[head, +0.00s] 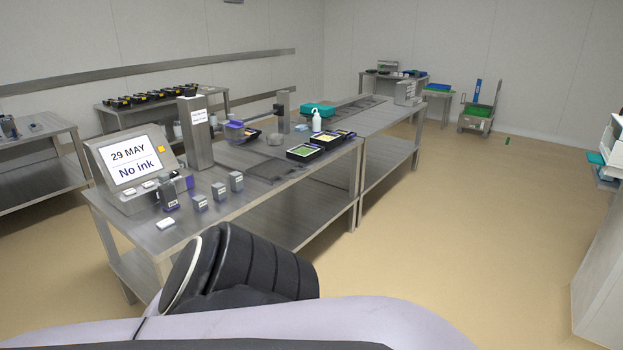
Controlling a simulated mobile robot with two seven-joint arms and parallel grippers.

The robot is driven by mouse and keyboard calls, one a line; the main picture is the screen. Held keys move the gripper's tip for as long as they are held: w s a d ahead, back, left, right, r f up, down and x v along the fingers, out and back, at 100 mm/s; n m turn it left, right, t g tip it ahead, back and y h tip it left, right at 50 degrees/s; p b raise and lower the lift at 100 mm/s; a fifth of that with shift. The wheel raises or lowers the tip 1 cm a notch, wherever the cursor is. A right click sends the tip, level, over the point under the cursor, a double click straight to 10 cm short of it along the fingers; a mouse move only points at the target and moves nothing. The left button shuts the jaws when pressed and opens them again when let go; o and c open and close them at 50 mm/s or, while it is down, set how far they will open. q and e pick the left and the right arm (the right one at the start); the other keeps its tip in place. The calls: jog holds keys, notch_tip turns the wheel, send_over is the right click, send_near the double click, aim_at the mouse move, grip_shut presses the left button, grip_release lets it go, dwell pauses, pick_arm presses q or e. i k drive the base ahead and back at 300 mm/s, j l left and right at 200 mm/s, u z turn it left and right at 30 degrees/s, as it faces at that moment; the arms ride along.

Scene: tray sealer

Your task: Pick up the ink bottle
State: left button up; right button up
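The screen (134,160) at the left end of the near steel table reads "29 MAY" and "No ink". In front of it stands a dark container with a purple side (170,197). To its right stand several small grey containers with white labels, one of them here (200,203). Any of these may be the ink bottle; their labels are too small to read. A white bottle (316,123) stands farther back on the table. Neither of my grippers shows; only a dark and pale part of my own arm fills the bottom.
The steel table (180,238) has a white block (166,224) at its front left edge and food trays (304,152) on its right part. A grey column (195,133) rises behind the containers. Open floor (470,230) lies to the right, with a white shelf unit (604,210) at the far right.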

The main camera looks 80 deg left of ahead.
aim_at(166, 191)
jog(key=u, duration=3.5)
jog(key=i+j, duration=0.4)
jog(key=i+j+z, duration=0.15)
jog(key=i+j, duration=0.6)
jog(key=j, duration=0.15)
jog(key=i+j+z, duration=0.1)
jog(key=i+j, duration=0.25)
jog(key=i+j+z, duration=0.1)
jog(key=i+j, duration=0.25)
jog(key=j, duration=0.25)
jog(key=i+j, duration=0.3)
jog(key=j, duration=0.25)
